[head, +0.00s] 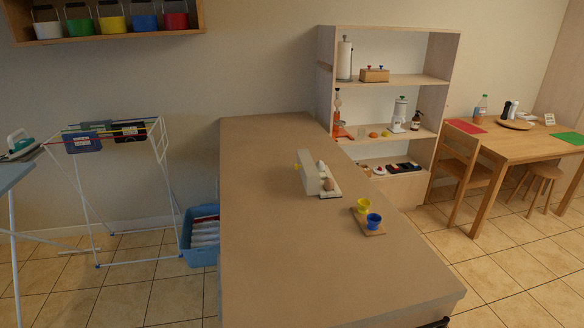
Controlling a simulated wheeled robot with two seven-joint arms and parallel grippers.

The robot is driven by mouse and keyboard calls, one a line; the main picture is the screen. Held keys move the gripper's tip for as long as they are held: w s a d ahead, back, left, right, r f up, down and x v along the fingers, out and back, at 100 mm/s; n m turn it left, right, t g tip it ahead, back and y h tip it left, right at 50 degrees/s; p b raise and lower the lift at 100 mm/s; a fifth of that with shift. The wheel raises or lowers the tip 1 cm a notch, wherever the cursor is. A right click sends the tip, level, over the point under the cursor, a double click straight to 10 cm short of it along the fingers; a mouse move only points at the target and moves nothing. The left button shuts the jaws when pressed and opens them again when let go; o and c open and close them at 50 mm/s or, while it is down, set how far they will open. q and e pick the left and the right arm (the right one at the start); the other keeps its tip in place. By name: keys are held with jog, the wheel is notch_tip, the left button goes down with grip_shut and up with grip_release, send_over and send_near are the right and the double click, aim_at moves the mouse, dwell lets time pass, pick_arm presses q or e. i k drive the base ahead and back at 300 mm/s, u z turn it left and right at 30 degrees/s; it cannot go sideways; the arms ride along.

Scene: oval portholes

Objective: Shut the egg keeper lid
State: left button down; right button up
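The egg keeper stands on the brown counter, right of the middle in the head view. Its pale lid (309,174) is raised, standing steeply upright along the left side of the base. A small yellow part (297,167) shows at the lid's left side. The pale base (331,194) is low and flat, with a brown egg (328,184) and a paler egg-like shape behind it. The lid may hide part of the inside. Neither of my grippers is in view.
A wooden board (368,230) with a yellow cup (363,205) and a blue cup (374,221) sits in front and right of the keeper. The counter (270,250) is otherwise bare. A shelf unit (388,28) stands behind, right of the counter.

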aim_at(302, 173)
jog(key=k, duration=0.2)
jog(key=u, duration=1.9)
jog(key=i, duration=3.1)
jog(key=z, duration=4.25)
jog(key=i, duration=0.5)
jog(key=u, duration=0.1)
